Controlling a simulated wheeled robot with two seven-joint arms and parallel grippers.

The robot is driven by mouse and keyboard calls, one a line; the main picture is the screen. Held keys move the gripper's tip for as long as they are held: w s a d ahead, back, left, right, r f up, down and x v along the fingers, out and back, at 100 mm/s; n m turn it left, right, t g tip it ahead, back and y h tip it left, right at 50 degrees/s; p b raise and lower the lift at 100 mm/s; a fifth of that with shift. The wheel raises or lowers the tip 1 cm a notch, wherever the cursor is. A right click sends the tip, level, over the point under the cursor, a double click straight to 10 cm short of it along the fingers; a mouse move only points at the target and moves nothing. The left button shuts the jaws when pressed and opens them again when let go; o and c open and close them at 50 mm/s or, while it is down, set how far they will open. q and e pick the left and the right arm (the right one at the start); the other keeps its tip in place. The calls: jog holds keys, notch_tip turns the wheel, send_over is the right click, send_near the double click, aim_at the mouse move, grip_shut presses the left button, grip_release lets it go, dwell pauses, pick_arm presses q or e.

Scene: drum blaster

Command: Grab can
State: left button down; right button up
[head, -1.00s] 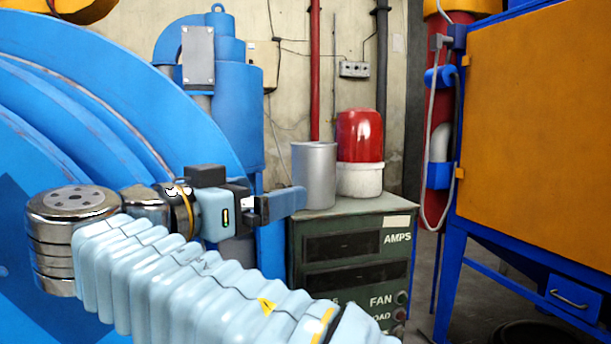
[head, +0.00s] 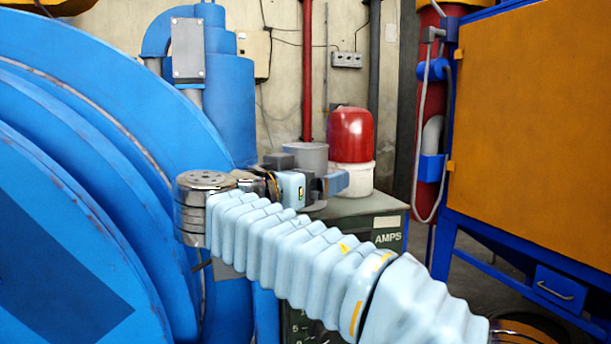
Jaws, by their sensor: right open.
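The can, a plain grey metal cylinder (head: 312,158), stands upright on top of the dark green cabinet (head: 388,222) in the head view. My right gripper (head: 337,183) is open, its fingers pointing right. It overlaps the lower part of the can in the picture, and its fingertips cross in front of the white base of the red-topped canister. I cannot tell whether the fingers touch the can or sit around it. The can's lower part is hidden behind the gripper. My left gripper is out of view.
A red-and-white canister (head: 350,137) stands just right of the can. A large blue drum machine (head: 75,130) fills the left. An orange-doored blue cabinet (head: 545,130) stands at right. Red and dark pipes run up the back wall.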

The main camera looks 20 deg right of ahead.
jog(key=c, duration=1.2)
jog(key=shift+r, duration=0.15)
